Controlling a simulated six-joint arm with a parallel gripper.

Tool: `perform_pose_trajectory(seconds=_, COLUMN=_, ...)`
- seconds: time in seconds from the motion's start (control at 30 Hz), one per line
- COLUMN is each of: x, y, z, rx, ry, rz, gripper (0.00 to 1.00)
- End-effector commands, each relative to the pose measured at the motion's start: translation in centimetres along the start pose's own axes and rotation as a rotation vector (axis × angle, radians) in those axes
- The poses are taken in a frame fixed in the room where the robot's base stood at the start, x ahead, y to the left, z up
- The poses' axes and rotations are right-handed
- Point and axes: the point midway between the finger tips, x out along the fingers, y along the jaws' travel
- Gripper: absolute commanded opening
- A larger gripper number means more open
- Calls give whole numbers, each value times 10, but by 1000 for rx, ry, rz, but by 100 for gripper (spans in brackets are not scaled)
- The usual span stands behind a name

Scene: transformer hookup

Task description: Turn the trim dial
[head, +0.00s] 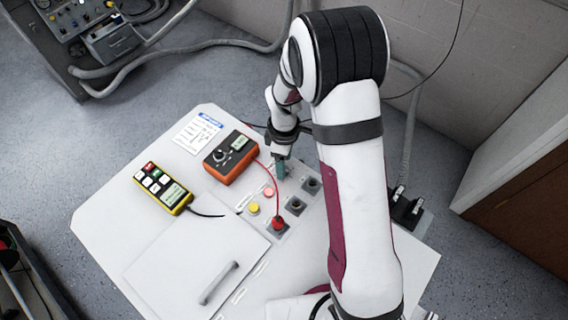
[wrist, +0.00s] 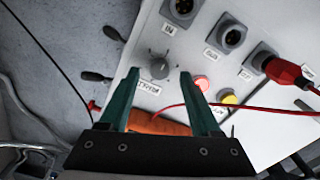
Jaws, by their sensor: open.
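The trim dial (wrist: 159,68) is a dark round knob on the pale panel in the wrist view, with a small label below it. My gripper (wrist: 160,77) is open. Its two green fingers appear on either side of the dial in the wrist view, with gaps to it; I cannot tell whether the tips are level with the knob. In the head view my gripper (head: 281,170) points down at the far end of the panel (head: 262,224), and I cannot make out the dial there.
A red button (head: 268,192) and yellow button (head: 254,208) are beside the dial. Dark sockets (head: 297,206) line the panel; a red plug (head: 278,223) sits in one. Its red cable runs to an orange meter (head: 230,158). A yellow handset (head: 163,189) lies left.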

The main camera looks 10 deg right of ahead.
Motion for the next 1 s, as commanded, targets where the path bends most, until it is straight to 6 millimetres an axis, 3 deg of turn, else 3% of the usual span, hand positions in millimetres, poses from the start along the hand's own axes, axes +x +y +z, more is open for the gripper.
perform_pose_trajectory(seconds=0.17, x=18, y=0, z=0, rx=1, ry=0, rz=0, gripper=64)
perform_pose_trajectory(seconds=0.43, x=20, y=0, z=0, rx=1, ry=1, rz=2, gripper=64)
perform_pose_trajectory(seconds=0.8, x=19, y=0, z=0, rx=0, ry=0, rz=1, gripper=0)
perform_pose_trajectory(seconds=1.0, x=19, y=0, z=0, rx=2, ry=0, rz=1, gripper=0)
